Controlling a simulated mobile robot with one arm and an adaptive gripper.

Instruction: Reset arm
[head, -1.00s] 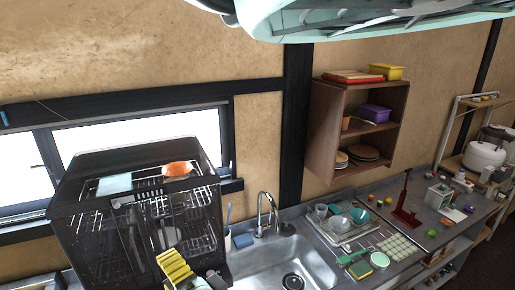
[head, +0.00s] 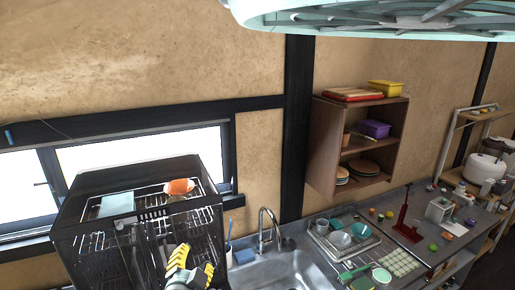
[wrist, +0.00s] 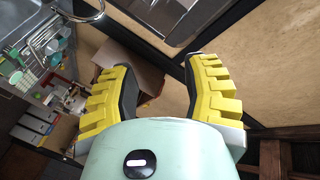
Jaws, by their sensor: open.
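My gripper (head: 184,266) has yellow ribbed fingers and is low in the head view, in front of the black dishwasher-like rack (head: 137,165). In the wrist view my gripper (wrist: 160,72) has its two fingers spread wide apart, with nothing between them. It points toward the wall and the brown shelf beyond. In the head view only part of the hand shows, and its lower part is cut off by the frame edge. An orange bowl (head: 180,187) and a pale blue flat item (head: 117,204) lie on the rack's upper level.
A sink (head: 285,268) with a tap (head: 268,225) is right of the rack. A drying rack with dishes (head: 342,236) stands on the counter farther right. A wall shelf (head: 324,150) hangs above. The window (head: 140,155) is behind the black rack.

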